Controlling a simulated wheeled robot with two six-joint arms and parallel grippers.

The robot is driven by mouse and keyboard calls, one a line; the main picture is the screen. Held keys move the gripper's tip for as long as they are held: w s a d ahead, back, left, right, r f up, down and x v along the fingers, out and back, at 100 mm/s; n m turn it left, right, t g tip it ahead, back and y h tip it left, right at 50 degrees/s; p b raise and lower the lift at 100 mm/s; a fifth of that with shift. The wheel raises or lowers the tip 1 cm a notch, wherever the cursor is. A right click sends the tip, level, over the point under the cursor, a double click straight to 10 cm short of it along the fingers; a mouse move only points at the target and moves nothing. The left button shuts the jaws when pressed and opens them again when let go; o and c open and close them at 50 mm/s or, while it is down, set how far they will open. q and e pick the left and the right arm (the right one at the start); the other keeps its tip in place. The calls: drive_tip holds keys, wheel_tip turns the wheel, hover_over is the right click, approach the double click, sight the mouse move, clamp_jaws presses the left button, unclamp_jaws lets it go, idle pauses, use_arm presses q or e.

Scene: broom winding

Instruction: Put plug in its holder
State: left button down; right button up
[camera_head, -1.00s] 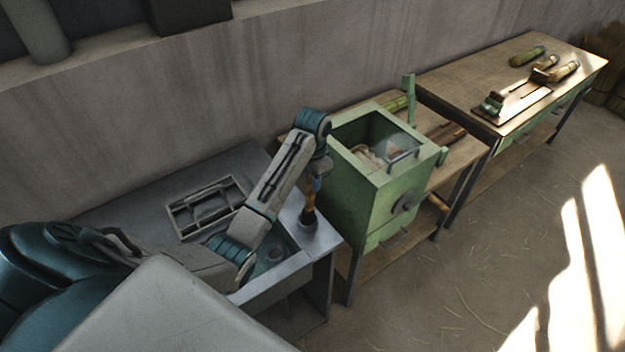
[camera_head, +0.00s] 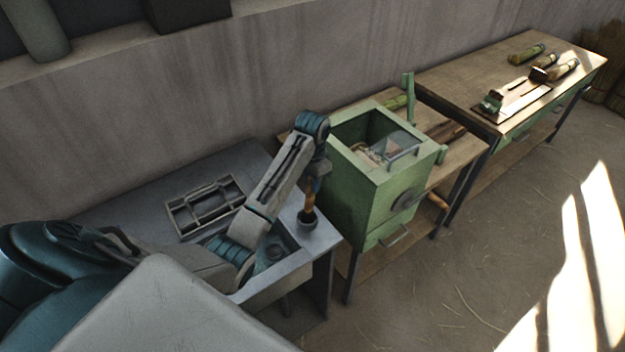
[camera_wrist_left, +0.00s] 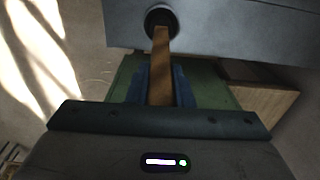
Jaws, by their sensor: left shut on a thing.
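My left gripper (camera_head: 314,182) is shut on the brown handle of the plug (camera_head: 310,200), which stands nearly upright over the right end of the grey metal sink (camera_head: 322,236). A dark round piece (camera_head: 307,222) is at the handle's lower end. In the left wrist view the handle (camera_wrist_left: 160,65) runs between the blue fingers into a dark round ring (camera_wrist_left: 161,20) against the grey metal. I cannot tell whether this dark piece is the plug's own end or its holder. The sink's drain (camera_head: 274,250) shows in the basin. My right gripper is not in view.
A green box (camera_head: 378,195) with an open top stands close right of the sink and my left gripper. A grey rack (camera_head: 205,205) lies on the sink's counter. A wooden bench (camera_head: 470,75) with broom parts stands farther right. The wall is behind.

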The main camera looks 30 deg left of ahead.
use_arm(q)
drive_tip(key=shift+f, duration=0.4)
drive_tip(key=shift+r, duration=0.8)
idle(0.3)
drive_tip(key=shift+f, duration=1.2)
idle(0.8)
drive_tip(key=c, duration=1.6)
unclamp_jaws()
drive_tip(key=shift+o, duration=0.2)
